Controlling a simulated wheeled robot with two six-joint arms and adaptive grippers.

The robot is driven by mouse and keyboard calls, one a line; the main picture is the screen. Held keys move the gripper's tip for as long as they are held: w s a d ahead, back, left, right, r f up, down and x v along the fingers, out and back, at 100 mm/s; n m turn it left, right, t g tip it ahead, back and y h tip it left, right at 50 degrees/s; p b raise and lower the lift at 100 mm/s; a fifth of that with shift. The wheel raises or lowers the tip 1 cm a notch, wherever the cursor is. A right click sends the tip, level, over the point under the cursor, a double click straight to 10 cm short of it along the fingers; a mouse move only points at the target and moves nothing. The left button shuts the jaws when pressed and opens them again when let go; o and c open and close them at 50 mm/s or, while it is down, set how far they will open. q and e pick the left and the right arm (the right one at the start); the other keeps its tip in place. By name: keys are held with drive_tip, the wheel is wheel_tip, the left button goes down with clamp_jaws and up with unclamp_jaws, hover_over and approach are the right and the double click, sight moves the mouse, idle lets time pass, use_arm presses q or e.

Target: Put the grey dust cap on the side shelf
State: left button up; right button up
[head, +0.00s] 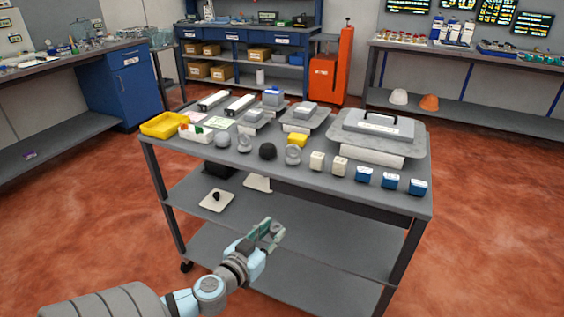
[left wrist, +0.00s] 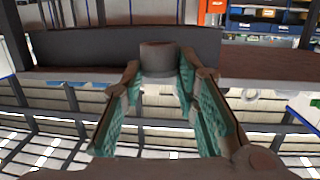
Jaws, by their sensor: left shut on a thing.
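My left gripper (head: 268,234) is in front of the cart, below its top and level with the lower shelves in the picture. In the left wrist view its green-padded fingers (left wrist: 160,88) are shut on a short, dull grey-brown cylinder, the dust cap (left wrist: 157,55), at the fingertips. The cap is in shadow there and cannot be made out in the head view. Several round grey and black pieces, among them a grey ring (head: 293,154), stand on the cart top. I cannot tell which surface is the side shelf. My right gripper is not in view.
The grey cart (head: 290,182) carries a yellow bin (head: 164,124), trays and small blocks. Its middle shelf holds a small pale plate (head: 217,200) with a black piece. The bottom shelf (head: 290,268) looks mostly bare. A bench with a lower shelf (head: 470,112) stands at right.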

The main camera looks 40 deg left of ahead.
use_arm(q)
drive_tip(key=w+a+r+y+p, duration=0.1)
drive_tip(key=w+r+p, duration=0.2)
drive_tip(key=r+p, duration=0.25)
drive_tip(key=w+a+r+n+p, duration=0.1)
drive_tip(key=w+r+p, duration=0.2)
drive_tip(key=r+p, duration=0.3)
drive_tip(key=w+a+r+y+p, duration=0.1)
drive_tip(key=w+r+p, duration=0.25)
drive_tip(key=r, duration=0.45)
use_arm(e)
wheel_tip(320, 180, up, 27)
drive_tip(key=p, duration=1)
use_arm(q)
wheel_tip(320, 180, up, 10)
drive_tip(key=h+b, duration=0.1)
drive_tip(key=b, duration=1.3)
hover_over(302, 181)
drive_tip(key=shift+m, duration=0.4)
wheel_tip(302, 181, down, 19)
drive_tip(key=b, duration=0.4)
drive_tip(key=shift+d+f+b, duration=0.1)
drive_tip(key=shift+d+b, duration=0.05)
drive_tip(key=shift+b, duration=0.2)
drive_tip(key=shift+s+f, duration=0.1)
drive_tip(key=shift+f, duration=0.35)
drive_tip(key=o, duration=0.8)
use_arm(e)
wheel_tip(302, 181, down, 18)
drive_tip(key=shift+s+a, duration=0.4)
